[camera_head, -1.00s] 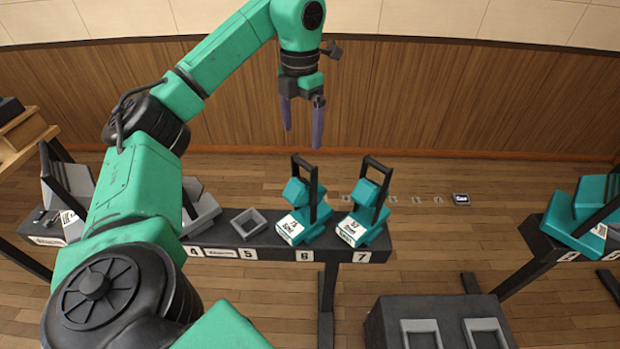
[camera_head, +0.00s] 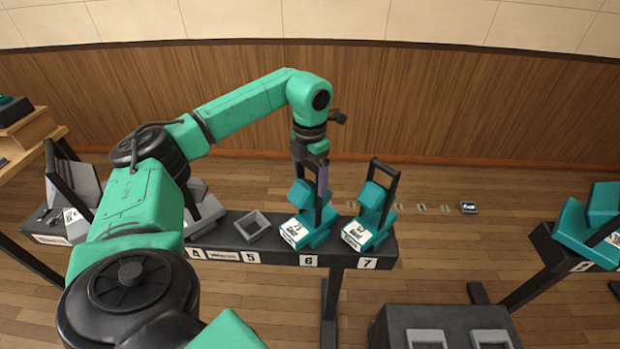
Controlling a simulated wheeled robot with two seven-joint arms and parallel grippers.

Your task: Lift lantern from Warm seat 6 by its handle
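The lantern on seat 6 (camera_head: 306,231) is a teal, tilted body with a white label and a black upright handle. It stands on the dark rail above the tag marked 6 (camera_head: 308,260). My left gripper (camera_head: 311,182) points down over this lantern, its purple fingers apart at the height of the handle. The wrist and fingers hide most of the handle, and I cannot tell whether they touch it. A like teal lantern (camera_head: 369,232) with its black handle showing stands to the right, above tag 7. My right gripper is out of view.
An empty grey square seat (camera_head: 253,226) is on the rail at 5. Grey lanterns (camera_head: 73,203) stand further left. A dark box with grey seats (camera_head: 447,327) is at the lower right. Another rail with teal lanterns (camera_head: 590,222) is at the far right.

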